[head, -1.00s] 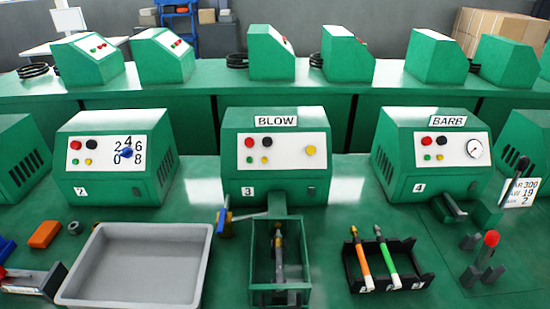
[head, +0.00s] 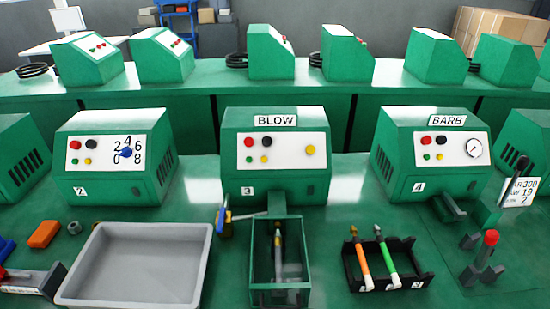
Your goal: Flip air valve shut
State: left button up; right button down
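What looks like the air valve (head: 226,228) is in the head view, just left of the front of the BLOW machine (head: 275,160). It has a small yellow body and a blue handle (head: 221,216) that stands roughly upright. A thin grey pipe (head: 248,216) runs from it to the right, toward the machine. Nothing touches the handle. Neither of my grippers is in view.
A green open-framed box (head: 280,290) with a tool inside stands in front of BLOW. A grey tray (head: 204,248) lies left of the valve. A black rack (head: 410,246) holds orange and green tools. The BARB machine (head: 433,160) and a red-knobbed lever (head: 491,238) are at right.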

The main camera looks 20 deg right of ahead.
aim_at(222, 215)
jog(key=k+l+u, duration=0.3)
jog(key=k+l, duration=0.25)
jog(key=k+l+u, duration=0.35)
jog(key=k+l, duration=0.15)
jog(key=k, duration=0.1)
